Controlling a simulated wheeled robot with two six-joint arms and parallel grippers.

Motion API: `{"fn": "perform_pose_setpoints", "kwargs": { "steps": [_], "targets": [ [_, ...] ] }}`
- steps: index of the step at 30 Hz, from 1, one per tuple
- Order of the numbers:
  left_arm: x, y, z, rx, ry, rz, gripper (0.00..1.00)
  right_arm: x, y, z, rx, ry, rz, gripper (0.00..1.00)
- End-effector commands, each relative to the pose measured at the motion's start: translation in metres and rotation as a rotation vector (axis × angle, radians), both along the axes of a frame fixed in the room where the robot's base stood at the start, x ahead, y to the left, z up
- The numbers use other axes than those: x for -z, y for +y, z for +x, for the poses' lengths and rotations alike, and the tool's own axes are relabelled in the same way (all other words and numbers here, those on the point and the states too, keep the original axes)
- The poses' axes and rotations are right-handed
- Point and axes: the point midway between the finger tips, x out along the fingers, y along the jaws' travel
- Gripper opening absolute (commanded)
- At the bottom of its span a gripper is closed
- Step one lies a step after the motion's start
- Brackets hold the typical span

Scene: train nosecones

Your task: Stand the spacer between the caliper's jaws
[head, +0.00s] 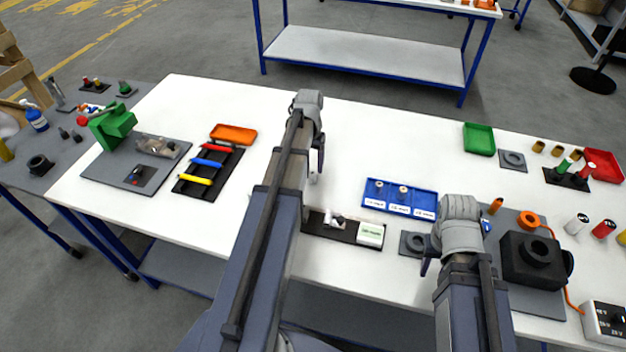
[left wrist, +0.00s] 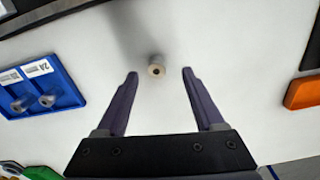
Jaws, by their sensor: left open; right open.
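The spacer is a small pale cylinder (left wrist: 156,68) with a dark hole in its end, seen in the left wrist view. It lies between and just beyond the spread fingertips of my left gripper (left wrist: 160,74), touching neither. In the head view my left gripper (head: 318,158) points down over the white table, left of the blue tray. What I take to be the caliper, a dark bar (head: 345,229) with small metal parts and a white-green box, lies near the front edge; its jaws are too small to make out. My right gripper (head: 428,258) is open, empty, beside a grey pad.
A blue labelled tray (head: 425,201) holds two similar small cylinders. A black block (head: 533,260) stands at the right. An orange tray (head: 233,134) and a black rack (head: 225,176) of coloured handles are at the left. White table (head: 365,125) is free behind the blue tray.

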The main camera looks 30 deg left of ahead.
Motion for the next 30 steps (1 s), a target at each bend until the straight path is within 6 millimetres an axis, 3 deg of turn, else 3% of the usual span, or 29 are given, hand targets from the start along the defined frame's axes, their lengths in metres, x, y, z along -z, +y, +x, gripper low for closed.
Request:
{"fn": "perform_pose_setpoints", "kwargs": {
  "steps": [5,17,26,30],
  "targets": [
    [0.006,-0.001,0.001,0.000,-0.001,0.000,0.70,0.006,0.000,0.000,0.000,0.000,0.000,0.42],
    [0.050,-0.006,0.007,0.001,-0.001,0.000,0.70,0.050,0.000,0.000,0.000,0.000,0.000,0.42],
    [0.051,-0.006,0.007,0.000,-0.001,0.000,0.70,0.051,0.000,0.000,0.000,0.000,0.000,0.42],
    [0.051,-0.006,0.007,0.000,-0.001,0.000,0.55,0.051,0.000,0.000,0.000,0.000,0.000,0.42]
  ]
}}
